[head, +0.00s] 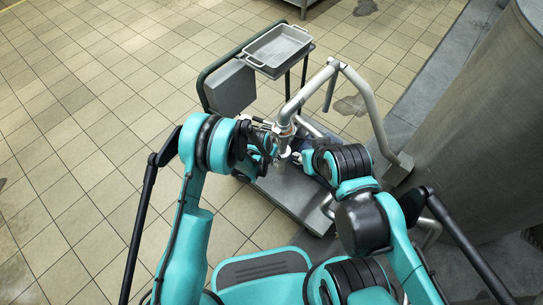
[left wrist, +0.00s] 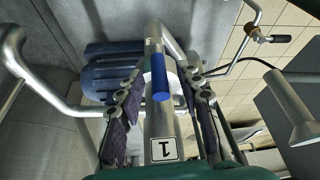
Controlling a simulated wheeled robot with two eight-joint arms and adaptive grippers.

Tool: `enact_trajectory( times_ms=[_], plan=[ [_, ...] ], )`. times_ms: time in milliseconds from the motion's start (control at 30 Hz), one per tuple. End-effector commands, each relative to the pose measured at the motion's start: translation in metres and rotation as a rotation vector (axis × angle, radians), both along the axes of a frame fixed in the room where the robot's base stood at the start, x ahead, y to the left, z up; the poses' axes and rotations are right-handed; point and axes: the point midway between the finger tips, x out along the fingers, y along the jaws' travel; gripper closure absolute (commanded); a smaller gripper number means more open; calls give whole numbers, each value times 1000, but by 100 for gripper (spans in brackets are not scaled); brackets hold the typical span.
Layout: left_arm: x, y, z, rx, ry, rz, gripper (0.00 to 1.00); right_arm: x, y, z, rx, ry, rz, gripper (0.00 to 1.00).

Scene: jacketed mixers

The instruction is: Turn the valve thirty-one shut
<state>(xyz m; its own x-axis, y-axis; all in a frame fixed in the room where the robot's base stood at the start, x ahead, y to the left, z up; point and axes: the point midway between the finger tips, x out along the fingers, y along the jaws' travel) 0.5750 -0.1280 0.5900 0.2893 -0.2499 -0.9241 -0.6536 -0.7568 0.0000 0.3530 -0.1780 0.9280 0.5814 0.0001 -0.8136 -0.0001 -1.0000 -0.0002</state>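In the left wrist view a blue lever handle (left wrist: 160,84) lies along a steel pipe (left wrist: 160,122), in front of a white round part. A white label (left wrist: 164,149) on the pipe shows an upside-down "1"; I cannot read a full thirty-one. My left gripper (left wrist: 164,78) has its two dark-padded fingers on either side of the handle, with a gap on each side. In the head view my left gripper (head: 272,143) is at the upright pipe, partly hidden by its wrist. My right arm's wrist is just right of the pipe; its fingers are hidden.
A bent steel pipe (head: 335,85) arches close to both arms. A large metal vessel (head: 475,130) stands at right. Tiled floor at left is clear.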

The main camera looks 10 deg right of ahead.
Motion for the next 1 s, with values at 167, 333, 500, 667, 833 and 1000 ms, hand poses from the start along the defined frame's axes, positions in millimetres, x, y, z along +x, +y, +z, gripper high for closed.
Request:
enact_trajectory(
  times_ms=[167,333,500,667,833,1000],
  plan=[
    [0,0,0,0,0,0,64,0,0,1,0,0,0,64],
    [0,0,1,0,0,0,100,0,0,1,0,0,0,64],
    [0,0,1,0,0,0,100,0,0,0,0,0,0,64],
    [1,1,1,-10,11,1,100,0,0,0,0,0,0,64],
    [5,5,0,-46,58,3,100,0,0,0,0,0,0,64],
    [12,10,-1,-114,145,4,100,0,0,0,0,0,0,64]
  ],
)
